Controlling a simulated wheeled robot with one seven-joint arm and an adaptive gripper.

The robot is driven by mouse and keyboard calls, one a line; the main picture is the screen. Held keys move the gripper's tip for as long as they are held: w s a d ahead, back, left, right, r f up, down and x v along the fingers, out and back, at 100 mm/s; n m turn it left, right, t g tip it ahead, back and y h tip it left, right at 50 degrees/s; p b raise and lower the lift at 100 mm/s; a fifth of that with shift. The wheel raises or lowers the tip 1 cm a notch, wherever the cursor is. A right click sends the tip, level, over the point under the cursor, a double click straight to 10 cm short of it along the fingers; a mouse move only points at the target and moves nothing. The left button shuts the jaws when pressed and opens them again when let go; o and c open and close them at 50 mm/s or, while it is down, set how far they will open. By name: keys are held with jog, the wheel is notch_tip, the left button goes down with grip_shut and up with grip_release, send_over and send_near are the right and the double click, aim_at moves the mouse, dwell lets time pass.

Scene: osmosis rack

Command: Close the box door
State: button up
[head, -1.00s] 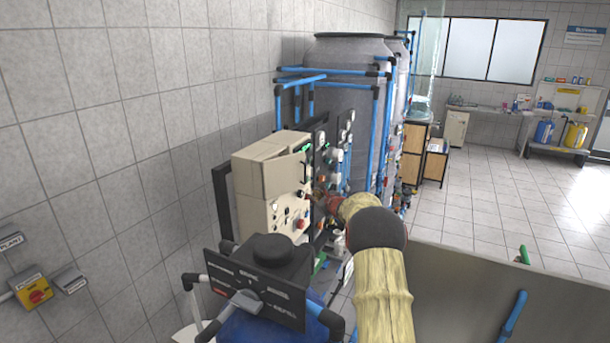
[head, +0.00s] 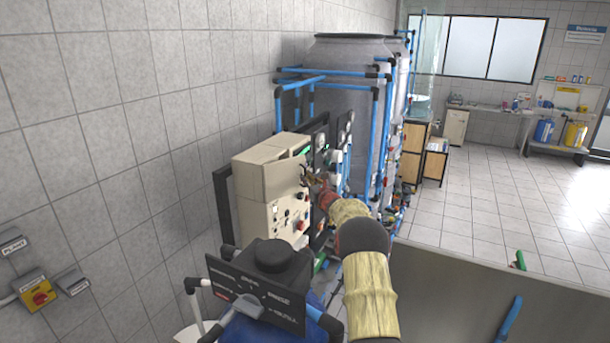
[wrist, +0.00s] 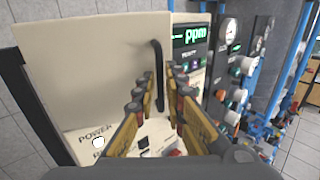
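The beige control box (head: 252,182) stands by the wall, left of the tank. Its upper door (wrist: 85,70) fills the left of the wrist view, with a black bar handle (wrist: 158,75) near its right edge. A lit "ppm" display (wrist: 193,36) on a cream panel shows past that edge, so the door looks partly open; the exact angle is unclear. My gripper (wrist: 162,82) is open, its two fingers apart, with the handle between or just beyond the tips. Contact cannot be told.
Knobs and gauges (wrist: 240,68) and blue pipes sit close on the right. A lower panel with switches (head: 288,217) is below the door. A large grey tank (head: 345,100) stands behind. A black-topped blue container (head: 268,262) is in front. Open tiled floor lies right.

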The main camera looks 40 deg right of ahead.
aim_at(300, 172)
jog(key=shift+p+x, duration=0.3)
jog(key=shift+x, duration=0.6)
jog(key=shift+c, duration=0.5)
grip_shut()
jog(key=b+x, duration=0.2)
jog(key=x, duration=0.1)
jog(key=shift+w+a+f, duration=0.1)
jog(key=shift+f, duration=0.05)
jog(key=shift+w, duration=0.65)
jog(key=shift+o, duration=0.5)
grip_release()
